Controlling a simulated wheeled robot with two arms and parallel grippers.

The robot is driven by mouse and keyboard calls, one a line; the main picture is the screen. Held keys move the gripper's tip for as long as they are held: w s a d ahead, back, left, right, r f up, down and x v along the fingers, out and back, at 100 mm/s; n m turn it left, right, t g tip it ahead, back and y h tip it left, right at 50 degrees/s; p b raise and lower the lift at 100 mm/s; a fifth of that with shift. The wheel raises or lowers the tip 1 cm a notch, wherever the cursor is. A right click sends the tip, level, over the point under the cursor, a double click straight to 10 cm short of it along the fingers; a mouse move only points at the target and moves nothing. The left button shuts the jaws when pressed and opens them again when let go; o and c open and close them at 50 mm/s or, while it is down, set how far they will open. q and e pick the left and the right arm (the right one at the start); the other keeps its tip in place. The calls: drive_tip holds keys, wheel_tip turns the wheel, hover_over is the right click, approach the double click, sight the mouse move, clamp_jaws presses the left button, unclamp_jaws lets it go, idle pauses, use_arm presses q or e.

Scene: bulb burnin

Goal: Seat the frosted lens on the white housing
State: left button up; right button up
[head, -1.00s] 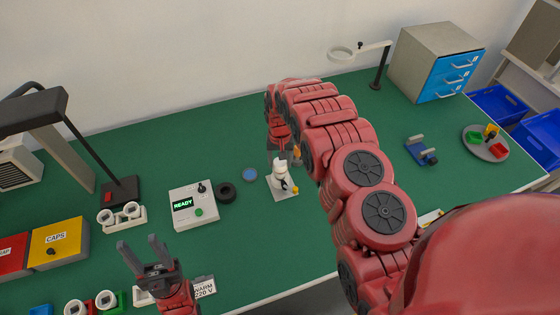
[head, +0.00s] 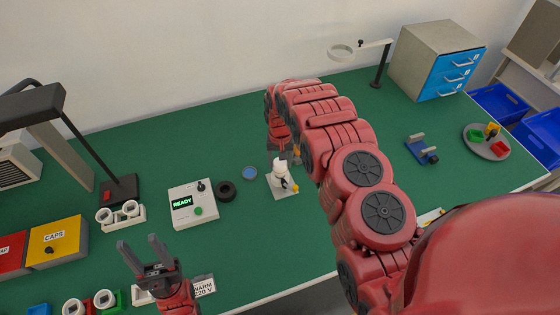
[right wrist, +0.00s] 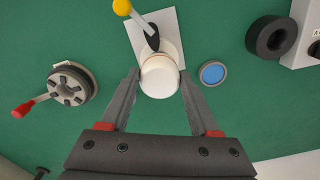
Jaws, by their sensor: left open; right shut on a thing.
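The frosted lens (right wrist: 158,77) is a pale rounded cap in the right wrist view. My right gripper (right wrist: 160,84) is shut on it, one finger on each side. The white housing (right wrist: 170,48) appears to be the white body just behind the lens, on a white plate with a black lever and yellow knob. The lens hides most of it, and I cannot tell whether the two touch. In the head view the white stack (head: 280,170) stands below my right gripper, whose fingers are mostly hidden. My left gripper (head: 140,243) is open and empty at the front left.
A blue disc (head: 250,173), a black ring (head: 226,192) and a tester reading READY (head: 193,206) stand left of the plate. A grey round fixture with a red lever (right wrist: 70,85) is on its other side. A lamp (head: 120,190) stands further left.

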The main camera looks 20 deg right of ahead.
sight(280, 163)
drive_tip(key=o, duration=1.4)
drive_tip(key=shift+c, duration=0.2)
drive_tip(key=shift+r, duration=0.3)
wheel_tip(280, 163, up, 6)
drive_tip(key=shift+f+b, duration=0.2)
drive_tip(key=shift+b, duration=0.85)
wheel_tip(280, 163, up, 11)
drive_tip(key=p, duration=1.1)
drive_tip(key=shift+r, duration=0.1)
